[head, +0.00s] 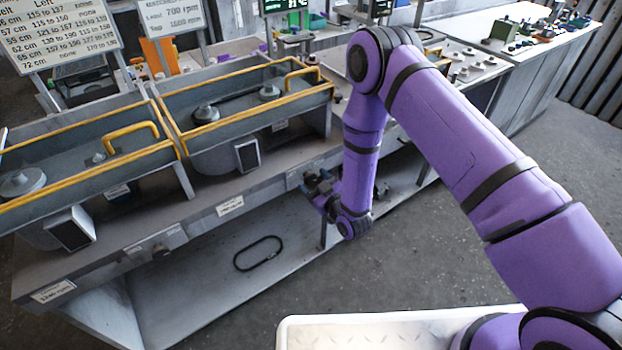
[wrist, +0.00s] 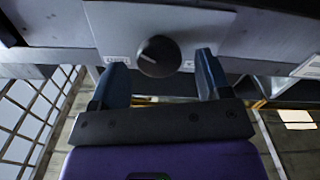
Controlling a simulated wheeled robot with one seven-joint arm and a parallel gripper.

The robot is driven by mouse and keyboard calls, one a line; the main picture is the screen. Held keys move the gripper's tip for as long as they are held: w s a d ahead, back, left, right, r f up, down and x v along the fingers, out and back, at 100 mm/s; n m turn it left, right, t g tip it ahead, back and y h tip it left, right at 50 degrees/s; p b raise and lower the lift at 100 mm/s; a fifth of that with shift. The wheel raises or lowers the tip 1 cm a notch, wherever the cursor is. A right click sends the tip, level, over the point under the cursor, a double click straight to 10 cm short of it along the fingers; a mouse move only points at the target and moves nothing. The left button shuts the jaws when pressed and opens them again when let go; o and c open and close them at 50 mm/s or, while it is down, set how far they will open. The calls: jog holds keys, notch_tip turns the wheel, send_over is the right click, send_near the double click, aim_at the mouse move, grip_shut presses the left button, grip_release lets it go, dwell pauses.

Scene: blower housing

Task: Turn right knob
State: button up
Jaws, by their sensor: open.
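In the wrist view a dark round knob (wrist: 159,56) with a pale pointer mark sits on a grey panel, between small printed marks at its left and right. My gripper (wrist: 161,68) is open, with one blue-grey finger on each side of the knob and visible gaps between. I cannot tell whether the fingertips reach past the knob's face. In the head view my gripper (head: 318,186) is at the front edge of the bench and hides the knob there. Another dark knob (head: 161,250) shows on the left part of the bench front.
The grey bench (head: 200,228) has yellow-edged troughs with pulleys (head: 206,114) and yellow handles (head: 135,130). A black belt loop (head: 258,253) lies on the lower shelf. Signs (head: 60,35) stand behind. A white tray (head: 390,325) is at the bottom of the head view.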

jog(key=shift+x, duration=0.95)
jog(key=c, duration=0.9)
jog(key=shift+c, duration=0.2)
jog(key=shift+m, duration=0.3)
jog(key=m, duration=0.3)
jog(key=shift+d, duration=0.15)
jog(key=shift+m, duration=1.8)
